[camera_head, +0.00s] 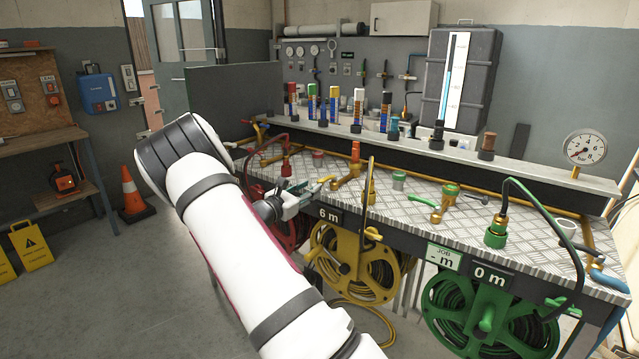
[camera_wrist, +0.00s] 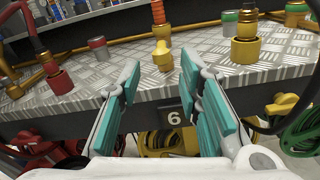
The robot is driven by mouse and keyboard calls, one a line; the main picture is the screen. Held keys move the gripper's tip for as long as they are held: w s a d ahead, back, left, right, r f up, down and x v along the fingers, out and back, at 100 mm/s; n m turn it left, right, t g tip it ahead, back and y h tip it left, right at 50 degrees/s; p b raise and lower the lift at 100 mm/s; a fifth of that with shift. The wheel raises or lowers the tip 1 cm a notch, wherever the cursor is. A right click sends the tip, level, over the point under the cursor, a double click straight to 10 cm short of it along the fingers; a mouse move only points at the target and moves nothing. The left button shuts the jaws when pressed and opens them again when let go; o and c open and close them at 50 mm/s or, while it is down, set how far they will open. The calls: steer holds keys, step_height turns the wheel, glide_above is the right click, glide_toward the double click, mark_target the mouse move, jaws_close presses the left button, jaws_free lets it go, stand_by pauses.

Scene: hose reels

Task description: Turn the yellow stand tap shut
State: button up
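The yellow stand tap (camera_head: 328,182) is on the metal bench in the head view, its yellow lever pointing left from a brass pipe below an orange-topped riser. In the wrist view an orange-yellow part (camera_wrist: 162,58), seemingly this tap, shows between and beyond the fingertips. My gripper (camera_head: 294,200) is at the bench's front edge, just left of the tap. In the wrist view its teal fingers (camera_wrist: 163,90) are spread wide with nothing between them. I see no contact with the tap; the lever's exact angle is hard to tell.
A yellow hose coupling (camera_head: 369,188) stands just right of the tap, and a red one (camera_head: 286,167) to its left. A green-levered tap (camera_head: 422,201) is further right. The yellow reel (camera_head: 350,262) hangs below the bench edge beside a "6 m" sign (camera_head: 329,215).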

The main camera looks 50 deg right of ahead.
mark_target(321, 182)
steer(key=d, duration=0.6)
steer(key=shift+w+d, duration=0.2)
steer(key=shift+d, duration=0.2)
jaws_close()
